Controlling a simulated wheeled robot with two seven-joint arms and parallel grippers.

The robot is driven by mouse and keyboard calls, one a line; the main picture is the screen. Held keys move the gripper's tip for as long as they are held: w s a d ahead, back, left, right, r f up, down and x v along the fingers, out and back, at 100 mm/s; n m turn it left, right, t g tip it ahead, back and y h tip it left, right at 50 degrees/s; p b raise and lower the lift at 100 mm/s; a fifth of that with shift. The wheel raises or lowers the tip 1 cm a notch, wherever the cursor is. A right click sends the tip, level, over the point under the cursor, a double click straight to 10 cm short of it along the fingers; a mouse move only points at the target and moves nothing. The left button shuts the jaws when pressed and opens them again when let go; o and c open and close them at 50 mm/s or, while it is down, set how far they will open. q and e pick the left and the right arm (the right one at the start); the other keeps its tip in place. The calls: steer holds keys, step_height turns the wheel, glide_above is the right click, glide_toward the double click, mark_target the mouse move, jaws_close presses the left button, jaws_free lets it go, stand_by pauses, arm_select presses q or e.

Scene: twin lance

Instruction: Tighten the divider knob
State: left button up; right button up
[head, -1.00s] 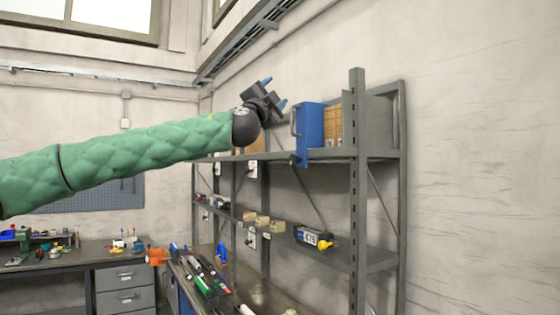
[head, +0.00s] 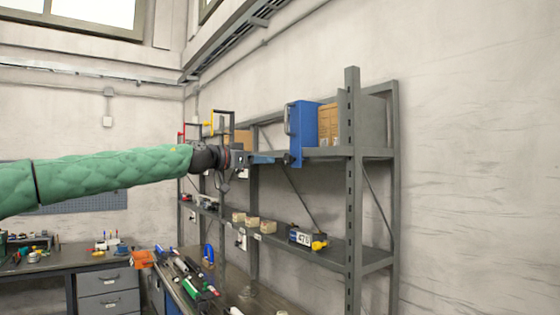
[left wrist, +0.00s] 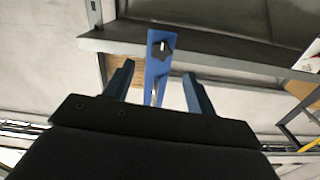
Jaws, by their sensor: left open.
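The blue divider (head: 301,128) stands upright at the front of the upper shelf. Its black star-shaped knob (left wrist: 161,50) shows clearly in the left wrist view, on the divider's narrow lower front (left wrist: 155,72). My left gripper (head: 270,158) is open at shelf height, just left of the divider's lower front edge. In the left wrist view the two blue fingers (left wrist: 158,73) are spread, with the knob ahead of the gap between their tips. I see no contact with the knob. In the head view the gripper partly covers the knob area. My right gripper is not in view.
The grey shelf rack (head: 352,190) has an upright post right of the divider. A cardboard box (head: 328,125) stands beside the divider. The lower shelf holds a labelled box (head: 301,237) and small beige boxes (head: 253,223). A bench (head: 235,290) with tools stands below.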

mark_target(285, 160)
arm_select(q)
steer(key=shift+n, duration=0.5)
steer(key=p+x, duration=0.2)
steer(key=x, duration=0.4)
steer(key=shift+w+p, duration=0.3)
steer(key=shift+p, duration=0.1)
steer(key=shift+w+d, duration=0.35)
steer(key=shift+d, duration=0.25)
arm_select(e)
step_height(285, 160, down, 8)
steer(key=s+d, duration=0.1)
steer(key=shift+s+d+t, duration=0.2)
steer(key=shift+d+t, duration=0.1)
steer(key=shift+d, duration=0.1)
arm_select(q)
steer(key=c, duration=1)
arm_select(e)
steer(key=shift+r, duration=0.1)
